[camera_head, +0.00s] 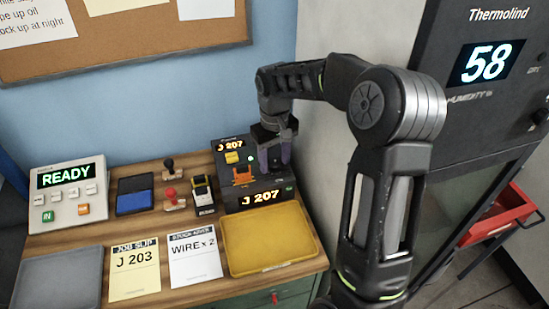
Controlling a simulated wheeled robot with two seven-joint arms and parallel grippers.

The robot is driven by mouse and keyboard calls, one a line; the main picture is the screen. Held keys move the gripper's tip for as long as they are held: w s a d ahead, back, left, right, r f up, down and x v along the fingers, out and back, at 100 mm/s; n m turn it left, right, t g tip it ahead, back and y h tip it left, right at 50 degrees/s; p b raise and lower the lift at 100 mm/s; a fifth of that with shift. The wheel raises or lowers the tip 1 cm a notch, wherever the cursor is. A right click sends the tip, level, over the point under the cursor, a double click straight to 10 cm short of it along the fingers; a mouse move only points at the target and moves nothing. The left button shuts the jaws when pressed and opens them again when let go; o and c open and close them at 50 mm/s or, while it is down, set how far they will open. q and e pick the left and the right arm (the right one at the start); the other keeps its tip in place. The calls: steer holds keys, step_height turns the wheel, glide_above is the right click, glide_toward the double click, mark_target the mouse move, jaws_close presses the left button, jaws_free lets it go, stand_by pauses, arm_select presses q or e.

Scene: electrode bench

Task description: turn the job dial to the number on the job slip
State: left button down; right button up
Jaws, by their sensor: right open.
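The job slip (134,272) lies on the bench at the front left and reads J 203. A dark box with lit displays (262,197) stands at the back right of the bench, and both displays read J 207. My right gripper (274,160) is open and points down at the right part of this box. The job dial cannot be made out; my gripper covers that part of the box. Whether the fingers touch anything cannot be told. My left gripper is not in view.
A yellow tray (268,240) lies in front of the box, beside a white card (195,256) reading WIRE x 2. Stamps (172,195), a blue pad (134,201) and a READY panel (66,192) stand to the left. A tall dark cabinet (480,110) showing 58 stands at the right.

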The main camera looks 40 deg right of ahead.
jaws_close()
stand_by(0.4)
steer(key=shift+n, duration=0.4)
steer(key=shift+n+b, duration=0.35)
steer(key=shift+n, duration=2.25)
jaws_free()
steer(key=shift+r, duration=0.1)
